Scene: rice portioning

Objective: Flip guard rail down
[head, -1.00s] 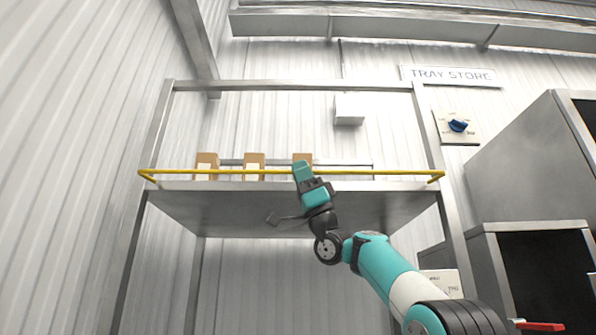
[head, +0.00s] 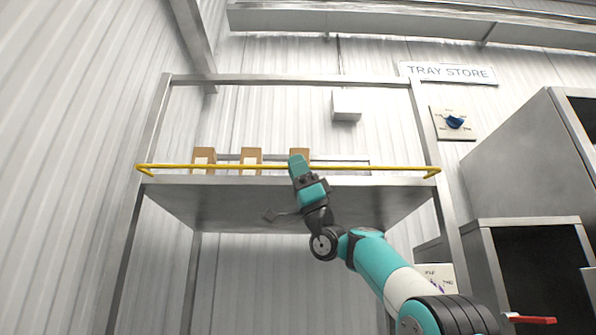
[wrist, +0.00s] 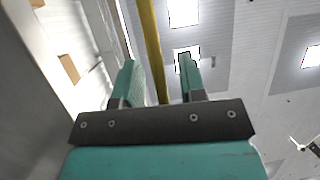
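The yellow guard rail (head: 225,166) runs level along the front of a raised metal shelf (head: 250,182), with bent ends at the posts. My gripper (head: 298,160) reaches up to it right of the middle, its fingertip standing a little above the rail line in the head view. In the wrist view, my gripper (wrist: 160,65) has its two teal fingers apart, and the rail (wrist: 150,40) passes through the gap between them, closer to the left finger. I cannot tell whether either finger touches the rail.
Several brown boxes (head: 251,160) stand on the shelf behind the rail, one close behind my gripper. A dark cabinet (head: 530,165) stands at the right. A blue rotary knob (head: 455,122) is on the wall under a "TRAY STORE" sign (head: 451,73).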

